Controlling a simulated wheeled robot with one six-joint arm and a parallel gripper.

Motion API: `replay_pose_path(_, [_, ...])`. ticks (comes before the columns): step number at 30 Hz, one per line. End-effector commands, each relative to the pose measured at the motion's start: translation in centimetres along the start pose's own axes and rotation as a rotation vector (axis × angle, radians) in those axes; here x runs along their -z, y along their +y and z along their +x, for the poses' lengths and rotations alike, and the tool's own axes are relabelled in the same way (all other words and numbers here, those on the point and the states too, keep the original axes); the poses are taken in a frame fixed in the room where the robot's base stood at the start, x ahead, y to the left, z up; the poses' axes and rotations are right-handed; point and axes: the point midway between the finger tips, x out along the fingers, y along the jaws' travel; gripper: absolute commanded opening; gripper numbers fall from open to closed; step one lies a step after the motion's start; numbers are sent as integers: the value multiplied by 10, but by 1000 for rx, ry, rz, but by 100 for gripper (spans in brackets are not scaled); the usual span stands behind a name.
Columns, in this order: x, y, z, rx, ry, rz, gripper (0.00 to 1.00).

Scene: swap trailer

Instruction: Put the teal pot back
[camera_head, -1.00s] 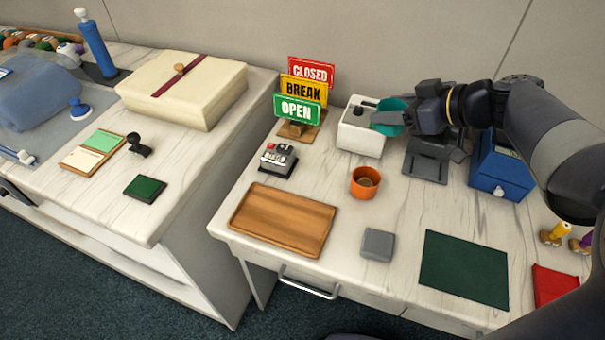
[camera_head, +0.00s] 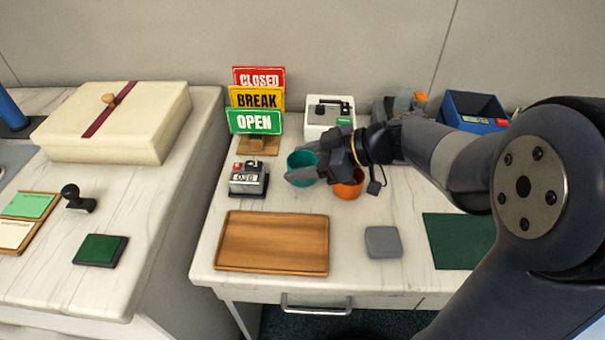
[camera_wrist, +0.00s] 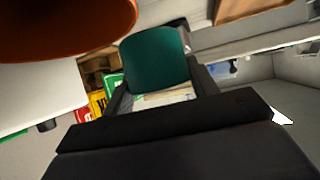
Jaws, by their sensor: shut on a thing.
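The teal pot (camera_head: 301,162) is between the fingers of my gripper (camera_head: 312,172), which is shut on it. In the head view it shows left of the orange pot (camera_head: 349,188), behind the wooden tray and right of the counter device. In the wrist view the teal pot (camera_wrist: 155,60) shows between the two dark fingers, with the orange pot (camera_wrist: 60,25) large at upper left. The fingers hide part of the teal pot, and my wrist hides part of the orange pot. I cannot tell whether the teal pot touches the table.
A wooden tray (camera_head: 272,242) lies in front, with a grey square (camera_head: 383,242) and a dark green mat (camera_head: 458,240) to its right. A counter device (camera_head: 248,178), a sign stand (camera_head: 256,122) and a white box (camera_head: 329,116) stand behind. A gap separates the left counter.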

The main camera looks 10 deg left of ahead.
Motion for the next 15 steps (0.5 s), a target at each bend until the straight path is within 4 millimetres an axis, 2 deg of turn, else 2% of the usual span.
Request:
replay_pose_path(6, [-27,0,15,2,-1,4,33])
replay_pose_path(15, [-29,0,16,0,0,1,33])
